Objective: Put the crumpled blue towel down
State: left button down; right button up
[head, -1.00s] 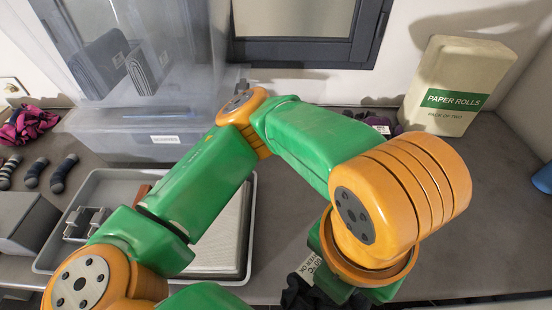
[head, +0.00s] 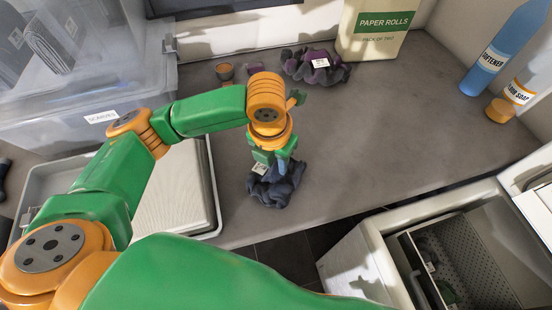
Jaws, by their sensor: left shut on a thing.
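The crumpled blue towel (head: 279,188) is a dark navy bundle with a small pale label, near the counter's front edge. My left gripper (head: 273,164) points down and is shut on the top of the towel. The fingertips are partly hidden in the folds. The towel is at or just above the grey counter (head: 370,130); I cannot tell whether it touches. My right gripper is not in view.
A crumpled purple-black cloth (head: 312,72) with a white tag lies behind, by the paper rolls pack (head: 378,28). A grey tray (head: 213,190) is left of the towel.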

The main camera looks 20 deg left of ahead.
aim_at(272, 170)
pick_arm(q)
jog(key=c, duration=1.1)
grip_release()
jog(key=shift+w+f, duration=0.1)
jog(key=shift+f, duration=0.05)
jog(key=shift+c, duration=0.2)
jog(key=o, duration=0.5)
jog(key=shift+c, duration=0.2)
jog(key=shift+r, duration=0.5)
notch_tip(272, 170, up, 11)
jog(key=s, duration=0.1)
jog(key=shift+s+a+r+p, duration=0.15)
jog(key=shift+s+p, duration=0.15)
